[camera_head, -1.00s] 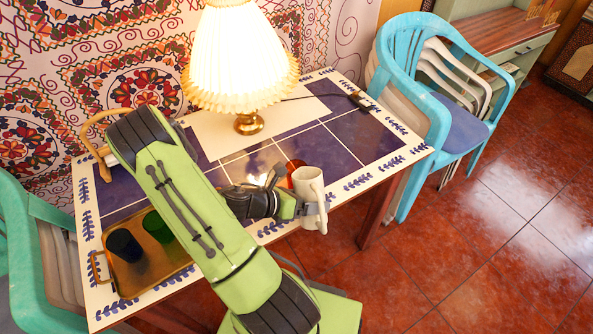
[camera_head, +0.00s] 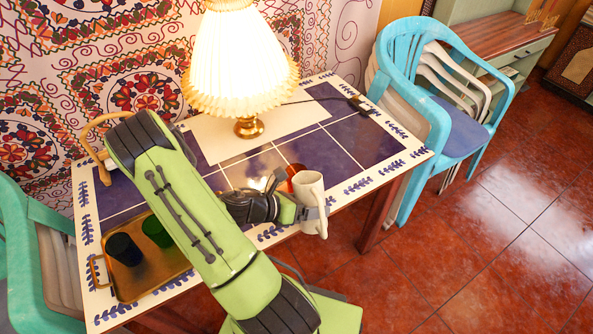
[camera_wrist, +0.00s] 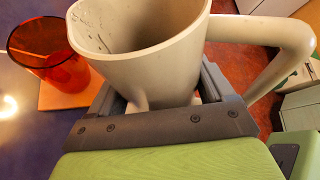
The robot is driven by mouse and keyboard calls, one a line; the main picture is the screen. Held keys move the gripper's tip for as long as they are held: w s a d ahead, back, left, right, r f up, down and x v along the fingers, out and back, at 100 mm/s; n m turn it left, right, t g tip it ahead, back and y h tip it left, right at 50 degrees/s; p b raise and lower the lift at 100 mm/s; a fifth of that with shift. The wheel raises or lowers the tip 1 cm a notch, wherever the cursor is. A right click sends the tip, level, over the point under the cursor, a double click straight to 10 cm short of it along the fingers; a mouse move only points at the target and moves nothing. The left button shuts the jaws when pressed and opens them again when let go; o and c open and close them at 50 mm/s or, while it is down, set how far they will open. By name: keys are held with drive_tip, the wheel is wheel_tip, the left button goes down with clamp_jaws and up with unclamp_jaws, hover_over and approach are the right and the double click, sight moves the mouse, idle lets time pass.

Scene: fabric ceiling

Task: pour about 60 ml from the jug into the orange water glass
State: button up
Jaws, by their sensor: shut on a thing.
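The cream jug (camera_head: 311,200) is in my gripper (camera_head: 305,212) at the table's front right edge. In the wrist view my gripper (camera_wrist: 158,110) is shut around the jug (camera_wrist: 150,60), whose wide mouth faces up and whose handle points right. No liquid shows inside the part of the jug I can see. The orange water glass (camera_wrist: 48,50) stands just left of the jug in the wrist view, apart from it, on a small orange square. In the head view the orange glass (camera_head: 291,174) is mostly hidden behind the jug and my gripper.
A lit lamp (camera_head: 247,125) stands at the back of the tiled table (camera_head: 355,140). A tray (camera_head: 155,280) with a dark blue cup (camera_head: 124,249) and a green cup (camera_head: 156,231) is at the left. Stacked turquoise chairs (camera_head: 440,110) stand right of the table.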

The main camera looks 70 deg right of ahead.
sight(312, 194)
idle(0.5)
drive_tip(key=shift+s+b, duration=0.1)
drive_tip(key=shift+b, duration=0.2)
drive_tip(key=shift+a+r+p, duration=0.15)
drive_tip(key=shift+r+p, duration=0.05)
drive_tip(key=shift+p, duration=0.4)
drive_tip(key=p, duration=0.2)
drive_tip(key=shift+s+a+r+m+h+p, duration=0.1)
drive_tip(key=shift+s+r+m+h+p, duration=0.1)
drive_tip(key=shift+m+h+p, duration=0.15)
drive_tip(key=p, duration=0.1)
drive_tip(key=m+h+p, duration=0.1)
drive_tip(key=p, duration=0.1)
drive_tip(key=shift+s+a+f+t, duration=0.2)
drive_tip(key=shift+a+t, duration=0.1)
drive_tip(key=shift+t, duration=0.1)
drive_tip(key=shift+s+a+f+m+h+p, duration=0.1)
drive_tip(key=shift+a+f+m+h+p, duration=0.1)
drive_tip(key=shift+f+m+h+p, duration=0.45)
drive_tip(key=shift+t, duration=0.3)
wheel_tip(312, 194, up, 8)
drive_tip(key=p, duration=0.7)
drive_tip(key=shift+f, duration=0.35)
